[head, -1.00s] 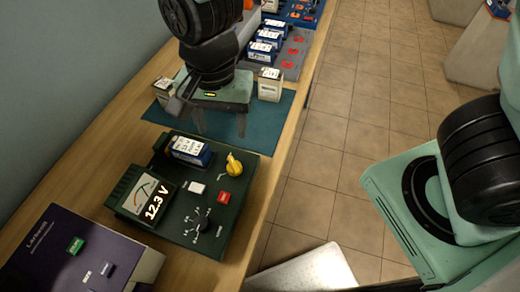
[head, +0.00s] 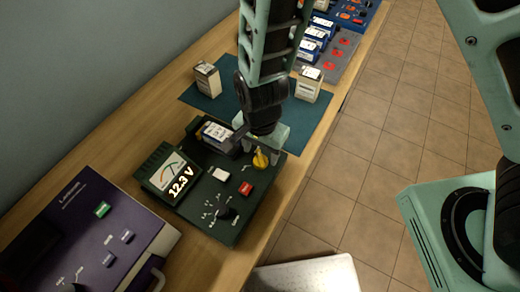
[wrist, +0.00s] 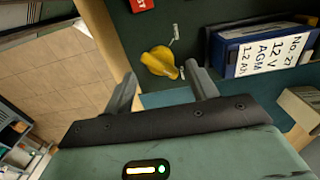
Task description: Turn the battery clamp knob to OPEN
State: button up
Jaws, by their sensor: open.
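The yellow clamp knob (head: 261,159) is on the dark green battery tester (head: 236,228), at its right edge near the battery. The blue-and-white battery (head: 217,131) sits in the tester's clamp and is labelled 12 V AGM in the wrist view (wrist: 265,48). My gripper (head: 262,140) hangs over the knob side of the tester and partly hides the battery. In the wrist view, the open, empty fingers (wrist: 161,74) are either side of the knob (wrist: 160,62), which shows just beyond the tips. Contact cannot be told. The marks beside the knob are too small to read.
The tester display (head: 181,184) reads 12.3 V; a red button (head: 246,188) and black dial (head: 226,214) are near the knob. A purple case (head: 100,225) stands at left. Tiled floor lies right.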

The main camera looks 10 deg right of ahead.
aim_at(260, 158)
jog(key=shift+f, duration=1.6)
jog(key=c, duration=1)
